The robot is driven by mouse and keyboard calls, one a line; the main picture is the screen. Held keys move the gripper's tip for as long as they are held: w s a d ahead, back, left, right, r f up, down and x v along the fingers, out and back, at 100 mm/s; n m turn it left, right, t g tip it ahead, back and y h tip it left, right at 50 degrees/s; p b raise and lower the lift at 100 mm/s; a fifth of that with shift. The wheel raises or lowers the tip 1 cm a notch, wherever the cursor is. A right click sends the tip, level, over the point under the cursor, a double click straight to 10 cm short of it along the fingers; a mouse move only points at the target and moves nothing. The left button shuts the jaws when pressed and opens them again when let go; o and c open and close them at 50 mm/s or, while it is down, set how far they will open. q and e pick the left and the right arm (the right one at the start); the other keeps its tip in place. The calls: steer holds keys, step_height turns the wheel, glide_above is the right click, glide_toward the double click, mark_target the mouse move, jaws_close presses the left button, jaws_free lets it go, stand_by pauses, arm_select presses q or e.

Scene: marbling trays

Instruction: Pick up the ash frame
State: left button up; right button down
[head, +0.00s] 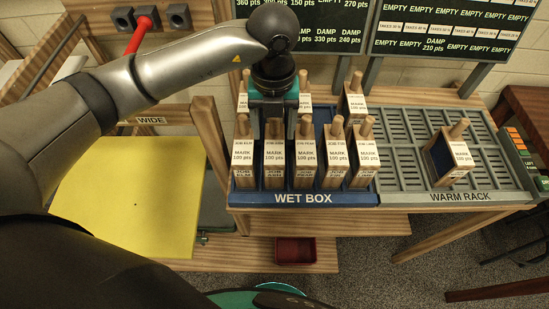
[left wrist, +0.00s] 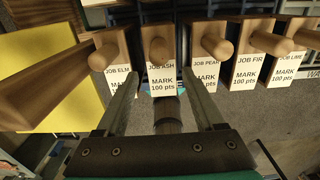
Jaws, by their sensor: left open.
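The ash frame is a wooden frame with a white label reading JOB ASH, MARK 100 pts. In the left wrist view the ash frame (left wrist: 161,82) is in the middle, its round peg facing the camera. In the head view the ash frame (head: 274,158) stands second from left in the front row of the blue wet box (head: 300,199). My left gripper (head: 273,128) is open above it. In the left wrist view the fingers of my left gripper (left wrist: 162,68) lie either side of the ash label; contact cannot be told. My right gripper is not in view.
The elm frame (left wrist: 119,76) and pear frame (left wrist: 198,75) stand close on either side. Fir (left wrist: 247,70) and another frame follow rightward. The grey warm rack (head: 405,180) holds one frame (head: 450,158), with many slots free. A yellow board (head: 130,200) lies left.

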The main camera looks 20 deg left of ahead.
mark_target(274, 145)
arm_select(q)
steer(key=shift+s+d+f+p, duration=0.1)
steer(key=shift+f+p, duration=0.2)
steer(key=shift+f, duration=2.4)
jaws_close()
steer(key=shift+r, duration=0.1)
